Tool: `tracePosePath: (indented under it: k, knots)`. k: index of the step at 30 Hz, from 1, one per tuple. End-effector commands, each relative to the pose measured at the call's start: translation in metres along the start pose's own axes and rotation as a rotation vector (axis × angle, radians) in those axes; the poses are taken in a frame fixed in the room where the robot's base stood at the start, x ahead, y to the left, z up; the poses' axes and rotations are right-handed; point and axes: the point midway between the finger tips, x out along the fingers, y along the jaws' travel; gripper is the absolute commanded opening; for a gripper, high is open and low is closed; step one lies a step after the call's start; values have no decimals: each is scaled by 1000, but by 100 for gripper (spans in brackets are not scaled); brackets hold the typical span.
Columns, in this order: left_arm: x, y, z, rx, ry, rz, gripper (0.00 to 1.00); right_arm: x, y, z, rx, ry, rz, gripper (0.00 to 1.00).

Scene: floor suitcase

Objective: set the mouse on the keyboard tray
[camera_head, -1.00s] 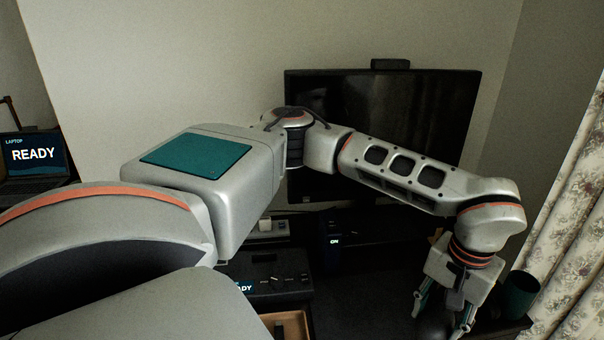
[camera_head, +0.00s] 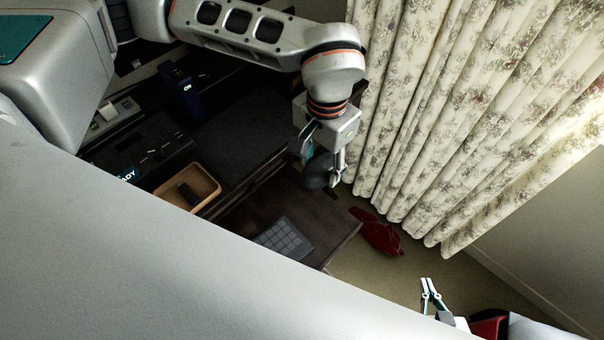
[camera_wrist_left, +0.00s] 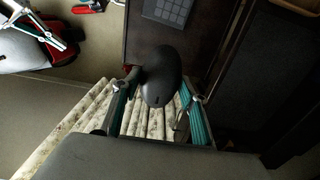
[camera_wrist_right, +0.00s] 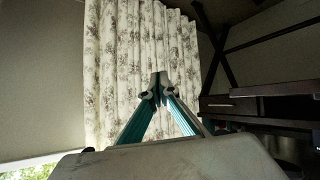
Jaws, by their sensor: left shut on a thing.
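The mouse, a dark rounded body (camera_head: 317,172), is held between the fingers of my left gripper (camera_head: 322,165). In the left wrist view the mouse (camera_wrist_left: 161,75) sits between the two teal fingers. The keyboard tray (camera_head: 325,222) is a dark brown board pulled out below the desk, with a grey keyboard (camera_head: 284,238) on it. The mouse is held above, near the tray's far right end; the exact gap is unclear. My right gripper (camera_head: 431,286) is low at the lower right, away from the tray. Its fingertips meet with nothing between them in the right wrist view (camera_wrist_right: 159,88).
A wooden box (camera_head: 205,201) with a dark object inside stands on the desk left of the tray. Dark devices (camera_head: 150,148) stand behind it. A floral curtain (camera_head: 440,110) hangs close to my left gripper. A red item (camera_head: 378,232) lies on the floor beyond the tray.

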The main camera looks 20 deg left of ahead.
Motion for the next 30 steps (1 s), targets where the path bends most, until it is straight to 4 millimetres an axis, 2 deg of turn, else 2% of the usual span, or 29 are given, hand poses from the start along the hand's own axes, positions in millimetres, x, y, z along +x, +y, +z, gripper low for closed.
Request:
tracePosePath:
  k: [3, 15, 19, 26, 30]
  knots:
    - [30, 1, 2, -2, -9, 2, 21, 1, 0, 2, -1, 0, 1, 0]
    - [124, 0, 2, -3, -8, 2, 21, 4, 1, 7, -8, -4, 3, 0]
    - [140, 0, 2, -3, -5, 1, 21, 4, 2, 5, -10, 1, 6, 0]
    - [153, 0, 2, -3, -4, 1, 21, 6, 3, 4, -13, 5, 8, 0]
    - [175, 1, 3, -2, -7, 2, 21, 8, 3, 8, -15, 1, 8, 0]
